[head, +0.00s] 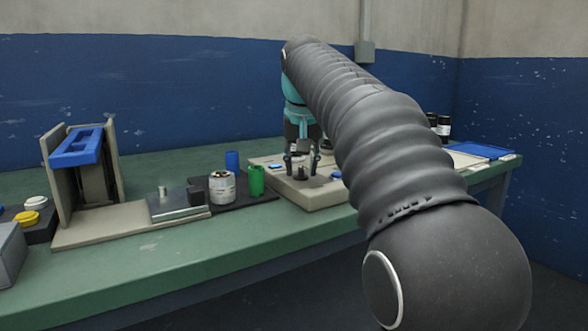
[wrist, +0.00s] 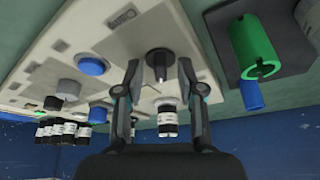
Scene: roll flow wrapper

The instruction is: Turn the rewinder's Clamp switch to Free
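The rewinder's pale panel (wrist: 110,45) fills the upper middle of the wrist view; in the head view it is a light slab (head: 318,197) on the bench. A black rotary knob (wrist: 160,60) with a raised grip bar stands on it, apparently the Clamp switch; its lettering is not legible. My gripper (wrist: 159,66) is open, with one fingertip on each side of the knob and visible gaps between. In the head view my gripper (head: 302,158) points down just above the slab, and the knob's setting cannot be read there.
A green cylinder (wrist: 256,45) and a blue one (wrist: 251,95) stand beside the panel. Blue buttons (wrist: 92,64) sit on it. Several black-capped bottles (wrist: 62,130) stand beyond. A blue-topped stand (head: 80,148) and a labelled can (head: 222,187) are left on the green bench (head: 150,260).

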